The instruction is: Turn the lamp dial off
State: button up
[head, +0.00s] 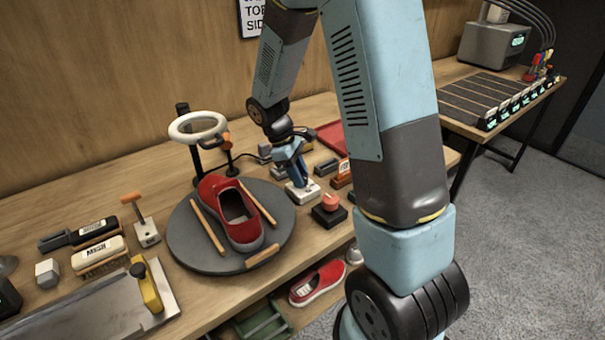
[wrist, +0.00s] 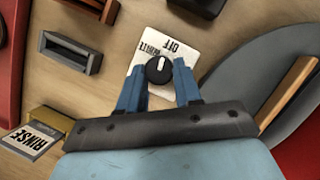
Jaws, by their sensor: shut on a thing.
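The lamp dial (wrist: 159,69) is a round black knob with a white pointer line, set on a white plate (wrist: 180,47). In the wrist view the plate's print reads "OFF" and a second word, partly covered, that looks like "WHITE". The pointer line runs roughly up and down in that picture. My gripper (wrist: 158,80) has its two blue fingers on either side of the dial, shut on it. In the head view my gripper (head: 290,160) reaches down over the white plate (head: 303,193), and the dial is hidden there. The white ring lamp (head: 198,127) stands to the left.
A red sneaker (head: 228,210) lies on the round grey turntable (head: 185,240) left of my gripper. A black box with a red button (head: 330,202) is close on the right. A grey holder (wrist: 72,52) and a "RINSE" sign (wrist: 32,140) are nearby.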

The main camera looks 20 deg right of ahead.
jog(key=m, duration=0.1)
jog(key=m+y, duration=0.1)
jog(key=m, duration=0.1)
jog(key=m+g, duration=0.1)
jog(key=m, duration=0.1)
jog(key=shift+w+d+r, duration=0.1)
jog(key=shift+w+d, duration=0.25)
jog(key=shift+d, duration=0.05)
jog(key=shift+y, duration=0.3)
jog(key=o, duration=0.8)
jog(key=shift+o, duration=1.2)
jog(key=shift+a, duration=0.1)
jog(key=shift+s, duration=0.1)
